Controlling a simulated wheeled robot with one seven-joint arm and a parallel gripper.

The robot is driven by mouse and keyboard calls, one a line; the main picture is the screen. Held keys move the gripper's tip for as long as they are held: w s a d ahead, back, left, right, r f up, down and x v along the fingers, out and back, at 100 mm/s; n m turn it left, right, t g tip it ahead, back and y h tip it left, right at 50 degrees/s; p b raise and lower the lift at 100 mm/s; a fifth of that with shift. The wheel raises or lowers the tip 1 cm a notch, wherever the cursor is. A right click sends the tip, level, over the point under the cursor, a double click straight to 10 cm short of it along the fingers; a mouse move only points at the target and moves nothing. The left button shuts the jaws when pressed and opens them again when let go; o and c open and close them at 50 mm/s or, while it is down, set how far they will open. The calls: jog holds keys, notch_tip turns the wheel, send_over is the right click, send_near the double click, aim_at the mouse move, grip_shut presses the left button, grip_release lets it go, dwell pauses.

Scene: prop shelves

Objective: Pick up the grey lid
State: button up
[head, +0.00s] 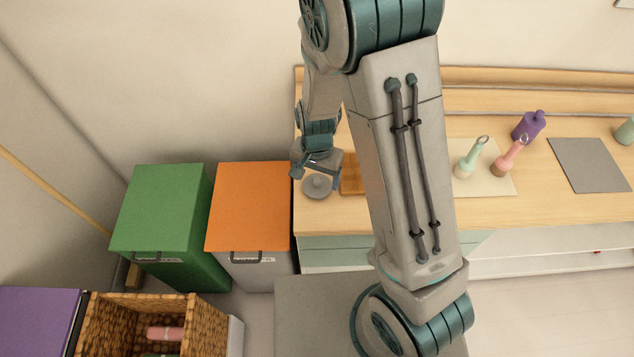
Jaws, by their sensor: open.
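The grey lid (317,187) is a small round disc with a raised knob. It lies on the left end of the wooden counter (400,214), near the edge by the orange bin. My gripper (317,178) points down over the lid, with its fingers apart on either side of the knob area. Whether a finger touches the lid cannot be told from this view. My arm hides part of the counter to the right of the lid.
A brown wooden board (352,174) lies right of the lid. Farther right are a green bottle (469,160), a pink bottle (508,158), a purple bottle (528,126) and a grey mat (590,165). Green (160,205) and orange (250,205) bins and a wicker basket (205,325) stand left.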

jog(key=shift+f, duration=1.1)
jog(key=c, duration=0.7)
jog(key=shift+r, duration=0.15)
